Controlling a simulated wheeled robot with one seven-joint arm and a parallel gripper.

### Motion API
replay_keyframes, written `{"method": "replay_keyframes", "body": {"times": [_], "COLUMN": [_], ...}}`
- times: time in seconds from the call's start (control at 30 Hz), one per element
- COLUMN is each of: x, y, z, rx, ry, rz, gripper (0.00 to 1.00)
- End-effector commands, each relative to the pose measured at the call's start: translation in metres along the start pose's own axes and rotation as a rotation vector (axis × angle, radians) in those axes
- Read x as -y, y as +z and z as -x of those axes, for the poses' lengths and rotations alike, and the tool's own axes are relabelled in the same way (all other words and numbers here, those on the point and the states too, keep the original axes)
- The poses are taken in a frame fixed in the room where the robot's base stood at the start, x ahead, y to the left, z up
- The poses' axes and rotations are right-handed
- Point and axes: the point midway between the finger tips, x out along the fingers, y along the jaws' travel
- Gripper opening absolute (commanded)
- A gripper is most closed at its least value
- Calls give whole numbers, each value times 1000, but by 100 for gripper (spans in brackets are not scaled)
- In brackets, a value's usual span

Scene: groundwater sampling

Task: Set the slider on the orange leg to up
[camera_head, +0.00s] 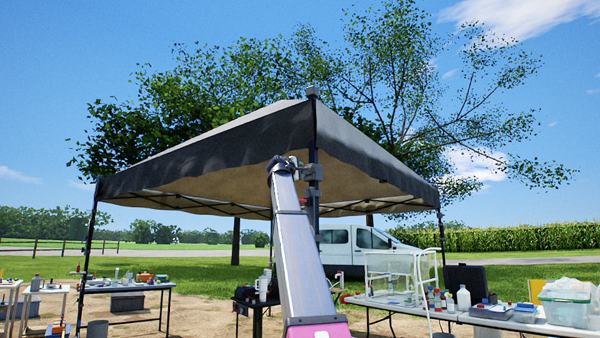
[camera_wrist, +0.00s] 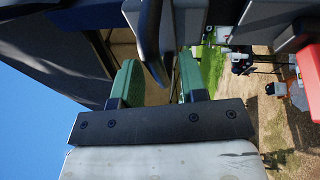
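The near canopy leg (camera_head: 314,240) is a dark upright pole in the middle of the head view, partly hidden by my arm. A grey bracket, apparently the slider (camera_head: 313,172), sits on it just under the canopy edge. A small red-orange part (camera_head: 303,201) shows below the bracket; an orange piece also shows at the right edge of the wrist view (camera_wrist: 309,72). My gripper (camera_wrist: 158,70) has two green fingers standing apart. A dark grey-blue bar (camera_wrist: 150,40) reaches between them; I cannot tell whether they touch it. In the head view the gripper is beside the bracket, its fingers unclear.
The dark canopy (camera_head: 220,145) spreads overhead. A white table (camera_head: 465,318) with bottles and a clear bin (camera_head: 566,311) stands at right. Another table (camera_head: 125,288) stands at left. A white van (camera_head: 350,245) is behind. Bare ground lies left of my arm.

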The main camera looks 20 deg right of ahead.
Motion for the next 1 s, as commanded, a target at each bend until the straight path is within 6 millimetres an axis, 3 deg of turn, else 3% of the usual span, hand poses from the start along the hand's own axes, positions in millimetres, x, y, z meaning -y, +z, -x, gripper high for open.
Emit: {"method": "replay_keyframes", "body": {"times": [0.1, 0.37, 0.5, 0.67, 0.9, 1.0], "x": [0, 0, 0, -1, -33, -36], "y": [0, 0, 0, 0, 1, 2], "z": [-10, -10, -10, -11, -17, -17], "rx": [0, 0, 0, 0, 0, 0], "ry": [0, 0, 0, 0, 2, 2], "rz": [0, 0, 0, 0, -3, -1], "gripper": [39, 39, 0, 0, 0, 0]}}
